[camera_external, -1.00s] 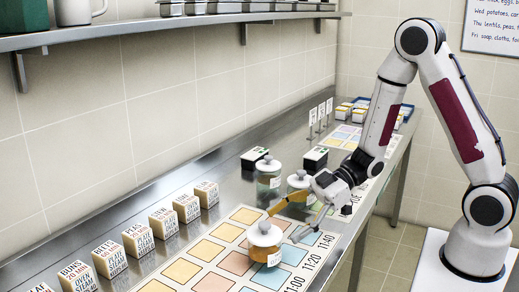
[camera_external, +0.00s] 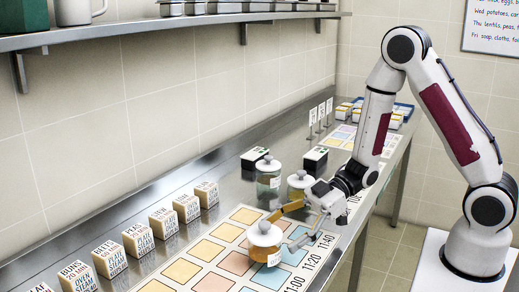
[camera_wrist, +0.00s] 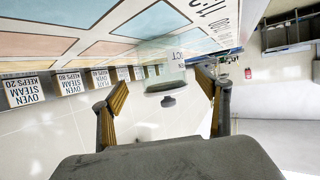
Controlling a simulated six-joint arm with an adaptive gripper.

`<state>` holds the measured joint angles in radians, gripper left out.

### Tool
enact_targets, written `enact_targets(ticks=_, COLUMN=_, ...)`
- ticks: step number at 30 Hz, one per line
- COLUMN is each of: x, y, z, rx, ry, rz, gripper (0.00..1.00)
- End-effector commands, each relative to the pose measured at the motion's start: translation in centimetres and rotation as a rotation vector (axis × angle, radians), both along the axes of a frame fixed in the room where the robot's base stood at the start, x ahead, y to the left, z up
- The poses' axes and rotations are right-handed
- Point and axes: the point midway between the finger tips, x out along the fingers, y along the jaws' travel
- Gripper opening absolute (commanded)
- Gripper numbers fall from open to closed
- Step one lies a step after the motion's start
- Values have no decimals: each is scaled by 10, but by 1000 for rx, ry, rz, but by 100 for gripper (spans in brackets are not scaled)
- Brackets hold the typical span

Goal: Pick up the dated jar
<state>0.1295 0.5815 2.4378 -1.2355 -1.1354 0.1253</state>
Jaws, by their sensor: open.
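In the wrist view the picture is inverted, and the jar (camera_wrist: 158,52) shows ahead with part of a label reading "CT". The full date is not legible. My gripper (camera_external: 279,233) is open beside the jar's right side, one finger toward the wall and one toward the front edge. In the wrist view the jar lies between the open fingers (camera_wrist: 165,92), a little beyond their tips. I cannot tell whether any finger touches it.
Two other lidded jars (camera_external: 268,174) (camera_external: 300,185) stand behind, near black boxes (camera_external: 315,158). Several lettered blocks (camera_external: 161,222) line the wall side. The grid mat (camera_external: 222,212) is otherwise clear. A shelf (camera_external: 150,30) overhangs the back.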

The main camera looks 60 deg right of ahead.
Motion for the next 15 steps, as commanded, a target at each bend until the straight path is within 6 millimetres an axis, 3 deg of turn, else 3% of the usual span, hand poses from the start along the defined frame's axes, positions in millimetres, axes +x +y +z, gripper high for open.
enact_targets(ticks=15, x=3, y=6, z=-3, rx=-1, ry=0, rz=0, gripper=75)
